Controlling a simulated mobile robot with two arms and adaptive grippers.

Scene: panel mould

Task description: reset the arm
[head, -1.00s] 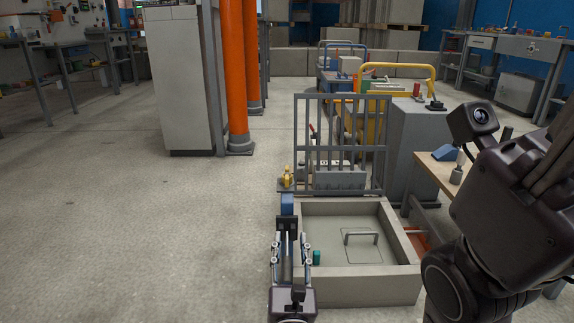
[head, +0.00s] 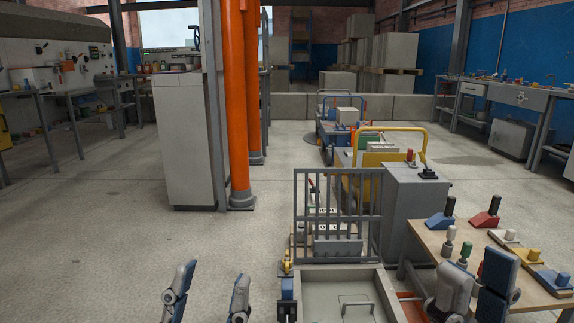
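My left gripper (head: 216,272) is at the bottom, left of the mould, over the open floor. Its two blue-padded fingers stand apart with nothing between them. My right gripper (head: 478,264) is at the bottom right, in front of the wooden table. Its two fingers are apart and I see nothing held between them. The shallow panel mould (head: 375,278) with a handle (head: 356,304) inside lies between the grippers; its near part is cut off by the frame. Both arms are mostly below the frame.
A grey barred gate (head: 338,174) stands upright behind the mould. The wooden table (head: 432,242) at right holds several coloured blocks and pegged tools. A grey cabinet (head: 413,205) stands behind it. Orange pipes (head: 237,110) rise at left centre. The floor at left is clear.

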